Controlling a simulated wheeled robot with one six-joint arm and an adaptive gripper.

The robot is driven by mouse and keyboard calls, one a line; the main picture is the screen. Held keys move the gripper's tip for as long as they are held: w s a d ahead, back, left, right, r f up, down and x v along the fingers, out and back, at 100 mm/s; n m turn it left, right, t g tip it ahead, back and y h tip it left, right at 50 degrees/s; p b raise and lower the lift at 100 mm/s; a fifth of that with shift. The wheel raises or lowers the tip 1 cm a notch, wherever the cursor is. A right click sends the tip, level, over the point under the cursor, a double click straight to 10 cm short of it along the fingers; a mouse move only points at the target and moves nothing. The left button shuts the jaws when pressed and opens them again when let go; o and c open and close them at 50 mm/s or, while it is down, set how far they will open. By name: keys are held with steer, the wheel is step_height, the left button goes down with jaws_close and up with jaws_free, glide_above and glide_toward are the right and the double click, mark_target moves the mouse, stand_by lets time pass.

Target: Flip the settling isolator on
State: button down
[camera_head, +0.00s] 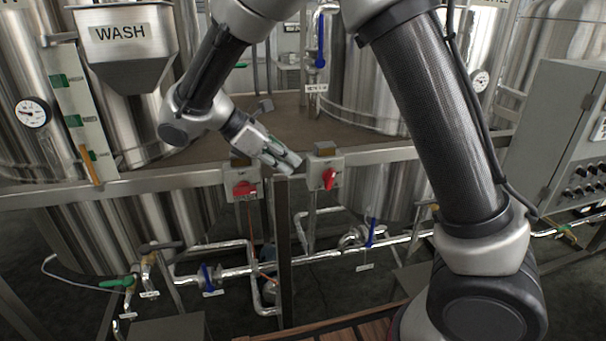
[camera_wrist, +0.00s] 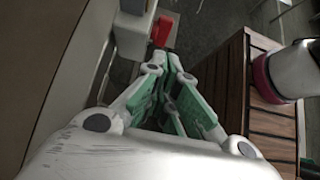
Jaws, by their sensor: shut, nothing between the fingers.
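Two grey isolator boxes with red handles are fixed to the rail in the head view: a left isolator (camera_head: 245,188) and a right isolator (camera_head: 329,178). I cannot read which one is the settling isolator. The left handle looks turned more sideways and the right one tilted more upright. My gripper (camera_head: 294,163) is shut and empty, just above the rail between the boxes, its tip closer to the right one. In the wrist view my gripper (camera_wrist: 174,60) points toward a red handle (camera_wrist: 162,30) on a pale box. The fingertips appear apart from it.
A hopper marked WASH (camera_head: 122,45) hangs at the left. The steel rail (camera_head: 385,154) runs across the front of the tanks. Pipes with blue valve handles (camera_head: 371,232) lie below. A grey control cabinet (camera_head: 568,140) stands at the right.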

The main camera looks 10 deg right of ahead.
steer(key=shift+v, duration=1.6)
